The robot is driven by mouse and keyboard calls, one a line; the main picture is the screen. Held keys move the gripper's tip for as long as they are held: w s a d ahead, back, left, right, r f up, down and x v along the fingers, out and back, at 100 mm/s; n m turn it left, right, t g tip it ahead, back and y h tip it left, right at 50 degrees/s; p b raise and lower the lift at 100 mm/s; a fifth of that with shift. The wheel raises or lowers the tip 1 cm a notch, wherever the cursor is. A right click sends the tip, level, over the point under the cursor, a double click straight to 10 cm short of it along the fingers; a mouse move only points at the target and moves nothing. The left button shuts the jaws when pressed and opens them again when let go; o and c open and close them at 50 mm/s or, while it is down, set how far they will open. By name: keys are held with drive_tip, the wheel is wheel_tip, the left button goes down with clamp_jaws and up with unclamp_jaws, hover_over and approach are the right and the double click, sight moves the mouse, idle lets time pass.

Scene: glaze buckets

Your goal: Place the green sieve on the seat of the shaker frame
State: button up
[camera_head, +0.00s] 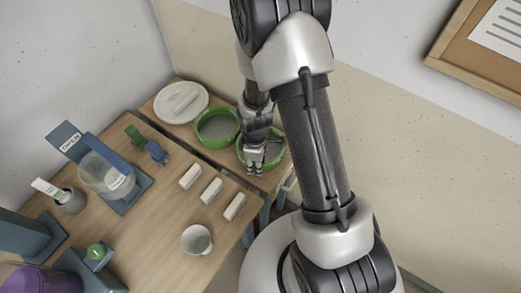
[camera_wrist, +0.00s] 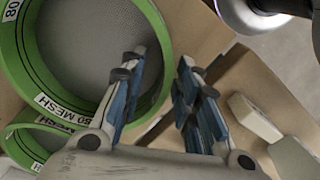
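Two round green sieves with grey mesh stand on the back table in the head view: a left one (camera_head: 201,138) and a right one (camera_head: 281,160). My gripper (camera_head: 254,168) is over the front part of the right sieve. In the wrist view, a large green sieve (camera_wrist: 22,75) with a mesh label fills the upper left. My gripper (camera_wrist: 160,85) is open, with one finger over the mesh and the other beyond the rim. The rim runs between the fingers; I cannot tell whether they touch it. I cannot tell for certain which part is the shaker frame.
A blue-grey stand (camera_head: 133,196) holds a clear bucket (camera_head: 98,178) on the front table. Several white blocks (camera_head: 212,191), a white cup (camera_head: 197,240) and a purple bucket (camera_head: 42,281) are nearby. A white plate (camera_head: 181,102) lies left of the sieves.

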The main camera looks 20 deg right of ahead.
drive_tip(key=shift+c, duration=0.4)
clamp_jaws()
